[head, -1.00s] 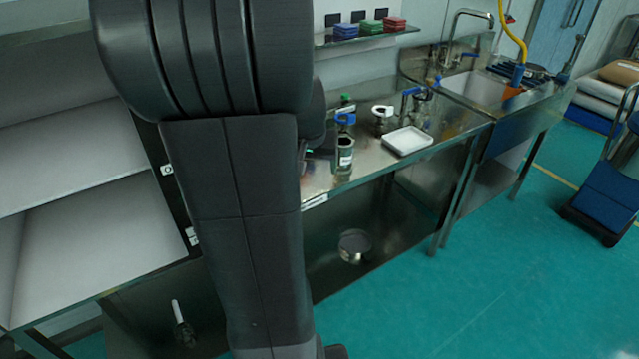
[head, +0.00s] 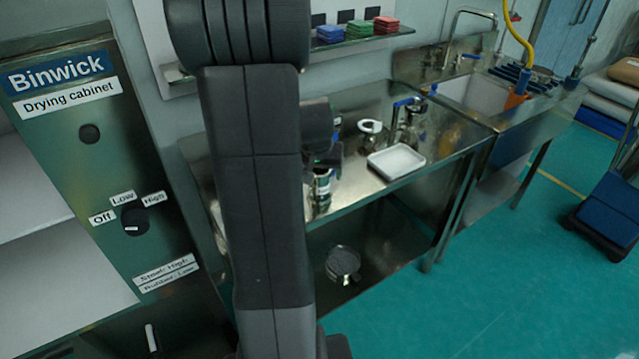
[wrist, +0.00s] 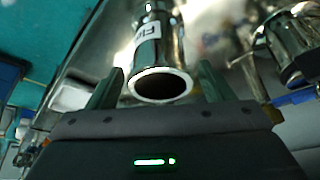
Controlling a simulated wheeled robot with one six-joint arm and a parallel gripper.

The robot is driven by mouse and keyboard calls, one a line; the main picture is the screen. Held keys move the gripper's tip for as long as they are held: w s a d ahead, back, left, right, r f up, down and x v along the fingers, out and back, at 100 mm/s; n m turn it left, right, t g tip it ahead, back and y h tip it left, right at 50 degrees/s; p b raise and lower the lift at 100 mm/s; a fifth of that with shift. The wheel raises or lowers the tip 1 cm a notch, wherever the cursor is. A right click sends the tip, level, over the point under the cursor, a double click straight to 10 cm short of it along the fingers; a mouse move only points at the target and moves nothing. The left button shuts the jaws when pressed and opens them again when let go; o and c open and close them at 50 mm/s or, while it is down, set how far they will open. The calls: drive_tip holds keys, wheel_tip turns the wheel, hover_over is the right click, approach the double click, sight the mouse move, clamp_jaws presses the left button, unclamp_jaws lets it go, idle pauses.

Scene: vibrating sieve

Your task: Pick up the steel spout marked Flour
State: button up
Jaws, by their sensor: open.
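The steel spout (wrist: 150,45) is a shiny tube with a white label, of which only the first letters, like "Fl", can be read. In the wrist view its round open end faces me, between the two fingers of my gripper (wrist: 158,88). The fingers are apart, one on each side, with no clear contact visible. In the head view the spout (head: 322,188) stands on the steel bench, and my gripper (head: 324,152) is just above and behind it. My own arm hides part of the bench to the left.
A white tray (head: 396,162) lies right of the spout. Steel fittings (head: 370,132), one with a white ring, stand behind it. A round steel item (head: 342,264) rests on the lower shelf. The drying cabinet (head: 90,170) stands left; a sink (head: 470,92) is right.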

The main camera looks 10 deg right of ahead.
drive_tip(key=shift+w+f, duration=0.2)
drive_tip(key=shift+f, duration=0.45)
drive_tip(key=shift+r, duration=0.1)
drive_tip(key=c, duration=1.2)
